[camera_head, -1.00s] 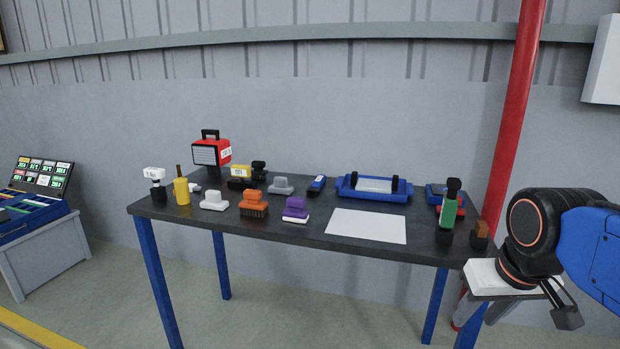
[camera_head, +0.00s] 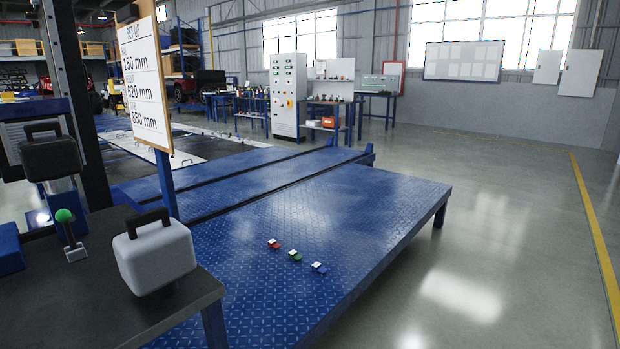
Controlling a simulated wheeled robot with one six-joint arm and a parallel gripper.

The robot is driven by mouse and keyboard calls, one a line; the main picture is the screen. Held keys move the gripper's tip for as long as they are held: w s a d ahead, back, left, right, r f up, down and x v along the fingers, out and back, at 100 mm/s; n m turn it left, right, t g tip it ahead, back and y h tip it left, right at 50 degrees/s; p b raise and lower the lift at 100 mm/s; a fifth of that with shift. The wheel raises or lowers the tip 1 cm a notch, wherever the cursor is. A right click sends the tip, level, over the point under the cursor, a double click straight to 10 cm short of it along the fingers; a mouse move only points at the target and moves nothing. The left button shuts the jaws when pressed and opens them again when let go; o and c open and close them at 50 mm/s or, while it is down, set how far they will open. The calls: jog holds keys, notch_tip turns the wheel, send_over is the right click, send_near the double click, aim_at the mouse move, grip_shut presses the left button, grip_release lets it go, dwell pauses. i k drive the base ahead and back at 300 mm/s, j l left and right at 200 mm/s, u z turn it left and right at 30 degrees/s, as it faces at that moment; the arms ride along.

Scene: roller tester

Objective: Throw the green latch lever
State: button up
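Three small pieces sit in a row on the blue patterned platform (camera_head: 250,260): a red one (camera_head: 273,244), a green one (camera_head: 295,256) and a blue one (camera_head: 319,267). Each has a pale top; they are too small to tell their lever position. A short lever with a green ball knob (camera_head: 64,215) stands on a pale base on the dark table (camera_head: 110,300) at the left. I cannot tell which green item is the latch lever. My gripper is not in view.
A white case (camera_head: 155,255) with a dark handle stands on the dark table, with a black case (camera_head: 60,155) behind. A post bears a setup sign (camera_head: 145,80). Grey floor (camera_head: 500,250) is clear right of the platform; a grey cabinet (camera_head: 288,95) stands far back.

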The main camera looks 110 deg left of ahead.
aim_at(63, 216)
jog(key=u, duration=4.65)
